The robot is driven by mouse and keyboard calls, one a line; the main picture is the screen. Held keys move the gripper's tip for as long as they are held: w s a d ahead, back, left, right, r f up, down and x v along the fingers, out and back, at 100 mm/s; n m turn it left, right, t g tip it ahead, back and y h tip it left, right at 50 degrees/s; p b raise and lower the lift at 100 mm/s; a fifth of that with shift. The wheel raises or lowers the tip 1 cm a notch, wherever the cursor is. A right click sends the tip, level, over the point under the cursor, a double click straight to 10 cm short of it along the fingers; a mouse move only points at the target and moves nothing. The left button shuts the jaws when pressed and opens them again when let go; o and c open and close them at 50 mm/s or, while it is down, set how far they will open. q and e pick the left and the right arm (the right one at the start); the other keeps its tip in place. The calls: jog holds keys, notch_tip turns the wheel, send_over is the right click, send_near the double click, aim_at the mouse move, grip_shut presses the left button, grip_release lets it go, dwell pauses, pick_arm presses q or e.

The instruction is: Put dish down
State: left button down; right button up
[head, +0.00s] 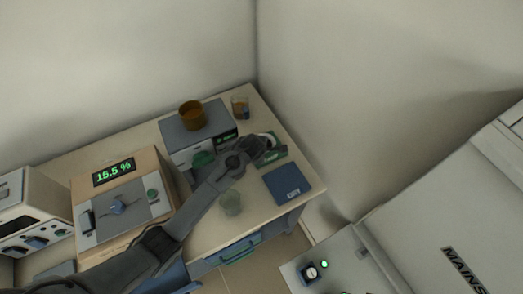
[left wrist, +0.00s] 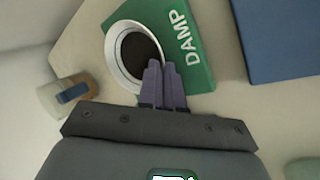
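A white dish with dark contents (left wrist: 133,52) is over the green pad marked DAMP (left wrist: 190,35) and seems to rest on it. In the head view, the green pad (head: 279,160) is partly hidden by my left arm. My left gripper (left wrist: 164,70) has its two fingers close together at the near rim of the dish, seemingly pinching it. In the head view, the left gripper (head: 264,150) is over the pad at the table's right side. My right gripper is in neither view.
A blue pad marked DRY (head: 287,185) lies nearer the front. A clear glass (head: 231,203) stands left of it. A beaker with brown contents (head: 240,107) is behind, beside a grey device (head: 180,133) bearing an amber pot (head: 192,116). A box reads 15.5 % (head: 114,172).

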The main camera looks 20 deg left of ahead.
pick_arm(q)
jog(key=c, duration=1.3)
grip_release()
jog(key=shift+s+r, duration=0.2)
jog(key=shift+r, duration=0.25)
jog(key=shift+p+v, duration=1.05)
jog(key=shift+v, duration=4.5)
